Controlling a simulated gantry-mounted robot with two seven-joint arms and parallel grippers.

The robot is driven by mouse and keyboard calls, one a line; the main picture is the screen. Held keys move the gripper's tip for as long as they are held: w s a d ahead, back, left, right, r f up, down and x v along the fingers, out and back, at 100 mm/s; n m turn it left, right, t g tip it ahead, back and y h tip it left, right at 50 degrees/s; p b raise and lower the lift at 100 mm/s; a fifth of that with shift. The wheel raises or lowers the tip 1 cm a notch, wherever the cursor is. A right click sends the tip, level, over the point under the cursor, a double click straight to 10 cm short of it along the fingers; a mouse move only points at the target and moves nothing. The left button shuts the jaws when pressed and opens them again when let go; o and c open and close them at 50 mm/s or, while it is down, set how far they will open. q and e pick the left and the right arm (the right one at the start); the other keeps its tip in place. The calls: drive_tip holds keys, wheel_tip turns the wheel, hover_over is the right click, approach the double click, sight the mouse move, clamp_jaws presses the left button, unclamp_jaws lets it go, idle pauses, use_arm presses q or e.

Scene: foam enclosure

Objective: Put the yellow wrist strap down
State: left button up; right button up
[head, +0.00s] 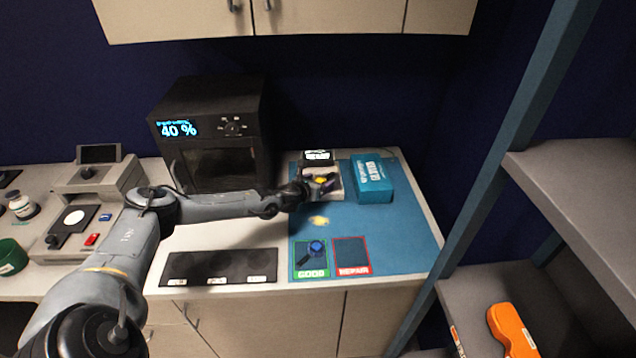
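My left arm reaches in from the left over the bench, and its gripper (321,182) is above a small white tray (336,192) at the back of the blue mat. A small yellow piece (321,181) shows at the fingertips, beside dark purple parts. It is too small to tell whether the fingers hold it or whether it is the wrist strap. A second yellow patch (319,220) shows on the blue mat (385,226) just in front of the gripper. Its form is blurred, and I cannot tell which yellow thing is the strap. My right gripper is not in view.
A teal glove box (373,180) stands right of the tray. A blue-topped black object (314,249) lies in the green GOOD square, and the red REPAIR square (351,254) is empty. A black oven (209,133) stands behind my arm. The mat's right side is clear.

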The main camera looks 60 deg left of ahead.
use_arm(q)
drive_tip(key=shift+r, duration=0.1)
drive_tip(key=shift+r, duration=0.1)
drive_tip(key=p+v, duration=0.1)
drive_tip(key=v, duration=1.1)
idle(0.4)
